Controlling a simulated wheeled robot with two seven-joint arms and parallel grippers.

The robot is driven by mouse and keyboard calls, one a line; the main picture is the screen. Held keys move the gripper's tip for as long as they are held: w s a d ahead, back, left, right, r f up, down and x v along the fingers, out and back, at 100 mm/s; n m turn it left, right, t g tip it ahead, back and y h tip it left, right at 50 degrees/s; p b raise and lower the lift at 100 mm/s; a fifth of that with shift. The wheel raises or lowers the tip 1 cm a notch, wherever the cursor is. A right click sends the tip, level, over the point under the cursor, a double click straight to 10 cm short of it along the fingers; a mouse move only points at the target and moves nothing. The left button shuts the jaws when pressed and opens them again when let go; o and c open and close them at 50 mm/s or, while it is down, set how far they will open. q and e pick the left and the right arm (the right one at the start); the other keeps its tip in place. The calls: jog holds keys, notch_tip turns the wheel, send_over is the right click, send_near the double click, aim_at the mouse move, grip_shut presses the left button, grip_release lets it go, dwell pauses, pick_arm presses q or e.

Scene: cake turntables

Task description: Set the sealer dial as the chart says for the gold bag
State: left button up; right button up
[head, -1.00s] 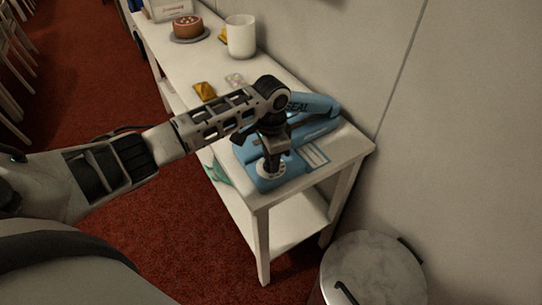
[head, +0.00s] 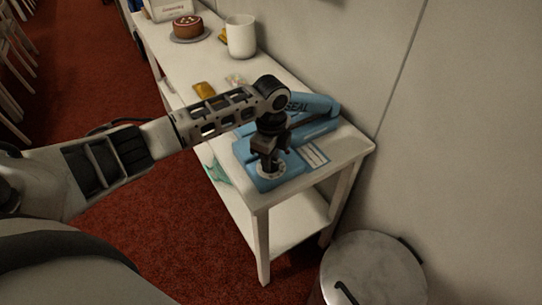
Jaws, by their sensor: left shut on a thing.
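The blue sealer (head: 318,128) stands at the near end of the white table, its arm marked SEAL. Its round pale dial (head: 262,176) is on the front left of the base. My left gripper (head: 268,168) points down from above and is shut on the dial's knob, which the fingers mostly hide. A small chart (head: 313,155) with lines of print lies on the sealer's base to the right of the dial; its text is too small to read. A gold bag (head: 204,90) lies on the table behind my left arm. My right gripper is not in view.
A clear bag (head: 236,80) lies beside the gold bag. A white canister (head: 241,37), a cake on a turntable (head: 188,29) and a box (head: 168,9) stand farther back. A lidded bin (head: 372,272) stands at the front right. The wall is close on the right.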

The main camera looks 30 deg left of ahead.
pick_arm(q)
jog(key=shift+m, duration=0.6)
jog(key=o, duration=1)
jog(key=shift+c, duration=0.2)
jog(key=shift+r, duration=0.15)
notch_tip(320, 180, up, 16)
jog(key=shift+b, duration=0.4)
